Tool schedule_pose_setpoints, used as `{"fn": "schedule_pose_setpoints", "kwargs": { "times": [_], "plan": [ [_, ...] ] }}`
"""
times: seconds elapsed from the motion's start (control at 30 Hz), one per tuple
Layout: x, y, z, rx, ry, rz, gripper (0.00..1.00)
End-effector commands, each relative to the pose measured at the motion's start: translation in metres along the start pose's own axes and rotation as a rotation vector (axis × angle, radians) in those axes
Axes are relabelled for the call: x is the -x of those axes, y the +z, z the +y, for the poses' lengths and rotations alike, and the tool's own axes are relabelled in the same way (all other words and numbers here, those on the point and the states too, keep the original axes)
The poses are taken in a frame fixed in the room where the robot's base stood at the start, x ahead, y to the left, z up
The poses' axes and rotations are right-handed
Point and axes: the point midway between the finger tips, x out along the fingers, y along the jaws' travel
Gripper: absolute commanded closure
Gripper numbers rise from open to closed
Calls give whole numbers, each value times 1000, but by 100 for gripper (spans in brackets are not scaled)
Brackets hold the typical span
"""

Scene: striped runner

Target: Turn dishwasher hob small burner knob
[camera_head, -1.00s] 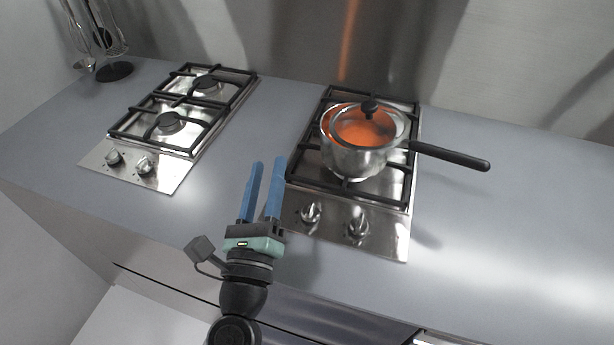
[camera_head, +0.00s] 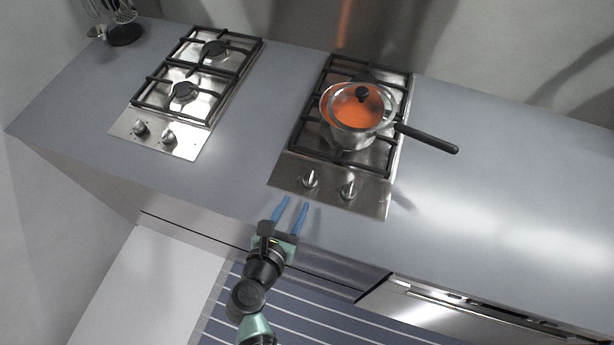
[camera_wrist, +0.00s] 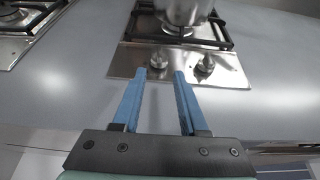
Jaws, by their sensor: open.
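The right hob (camera_head: 376,199) is set in the grey counter, with two metal knobs on its front panel. The left knob (camera_head: 311,179) and the right knob (camera_head: 348,189) stand side by side. My gripper (camera_head: 293,203) is open and empty, with blue fingers pointing at the panel's front edge, short of the knobs. In the wrist view, the left knob (camera_wrist: 158,60) lies beyond the gap between my fingertips (camera_wrist: 159,76), and the right knob (camera_wrist: 206,65) is beyond and right of the right fingertip. I cannot tell which knob is for the small burner.
A steel pot (camera_head: 348,134) with orange contents and a lid sits on the right hob, its black handle (camera_head: 428,138) reaching right. A second hob (camera_head: 158,134) with two knobs is at left. A utensil holder (camera_head: 125,34) stands at the back left. The counter between the hobs is clear.

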Motion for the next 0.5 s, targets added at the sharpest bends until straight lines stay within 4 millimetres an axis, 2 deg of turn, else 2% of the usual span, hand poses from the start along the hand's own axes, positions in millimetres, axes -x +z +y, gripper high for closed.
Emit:
{"fn": "schedule_pose_setpoints", "kwargs": {
  "times": [0.1, 0.3, 0.5],
  "plan": [
    [-24, 2, 0, 0, -1, -2, 57],
    [-61, 1, 1, 1, 0, -3, 57],
    [-87, 1, 0, 1, -1, -3, 57]
  ]
}}
